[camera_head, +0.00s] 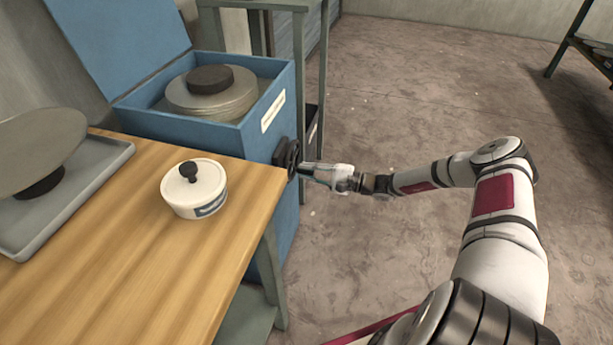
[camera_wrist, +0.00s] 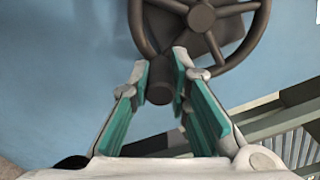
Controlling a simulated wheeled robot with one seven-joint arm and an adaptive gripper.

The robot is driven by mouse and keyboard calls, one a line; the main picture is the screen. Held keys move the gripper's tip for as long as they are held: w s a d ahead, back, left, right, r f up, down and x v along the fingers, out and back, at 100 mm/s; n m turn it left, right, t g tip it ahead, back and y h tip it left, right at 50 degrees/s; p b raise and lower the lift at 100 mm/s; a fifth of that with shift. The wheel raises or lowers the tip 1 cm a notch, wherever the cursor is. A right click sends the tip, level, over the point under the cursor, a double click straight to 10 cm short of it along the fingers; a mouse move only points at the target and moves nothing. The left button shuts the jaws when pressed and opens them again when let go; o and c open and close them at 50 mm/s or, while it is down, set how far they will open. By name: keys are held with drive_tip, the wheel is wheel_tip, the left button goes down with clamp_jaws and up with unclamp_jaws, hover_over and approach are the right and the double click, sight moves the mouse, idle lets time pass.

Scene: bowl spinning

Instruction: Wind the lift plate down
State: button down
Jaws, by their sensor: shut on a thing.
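A blue box (camera_head: 275,124) stands behind the wooden table with its lid raised. The lift plate (camera_head: 211,101), a round grey disc with a dark knob (camera_head: 210,79) on top, sits inside near the box's rim. A dark handwheel (camera_head: 289,157) is on the box's right side. My gripper (camera_head: 302,169) reaches it from the right. In the wrist view the spoked handwheel (camera_wrist: 203,17) shows at the top, against the blue wall. My gripper (camera_wrist: 166,95) has its teal-padded fingers on either side of the wheel's dark handle (camera_wrist: 160,90), shut on it.
A white lidded pot (camera_head: 194,196) stands on the wooden table (camera_head: 130,262). A grey tray (camera_head: 70,210) with a round disc (camera_head: 40,145) over it is at the left. A green-grey frame stands behind the box. The floor (camera_head: 410,85) right of the box is open.

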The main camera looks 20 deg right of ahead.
sight(294, 146)
drive_tip(key=r+n, duration=0.3)
drive_tip(key=n, duration=0.4)
drive_tip(key=r+n, duration=0.3)
drive_tip(key=n, duration=0.5)
drive_tip(key=w+d+r+n, duration=0.1)
drive_tip(key=r+n, duration=0.2)
drive_tip(key=n, duration=0.4)
drive_tip(key=shift+r+n, duration=0.35)
drive_tip(key=shift+n, duration=0.05)
drive_tip(key=n+b, duration=0.1)
drive_tip(key=s+a+n+b, duration=0.1)
drive_tip(key=n, duration=0.1)
drive_tip(key=shift+r+n, duration=0.3)
drive_tip(key=shift+r, duration=0.05)
drive_tip(key=n+b, duration=0.1)
drive_tip(key=s+n+b, duration=0.1)
drive_tip(key=b, duration=0.1)
drive_tip(key=a+n+b, duration=0.1)
drive_tip(key=shift+s+r+n, duration=0.3)
drive_tip(key=shift+s, duration=0.05)
drive_tip(key=shift+a, duration=0.1)
drive_tip(key=c, duration=1.5)
unclamp_jaws()
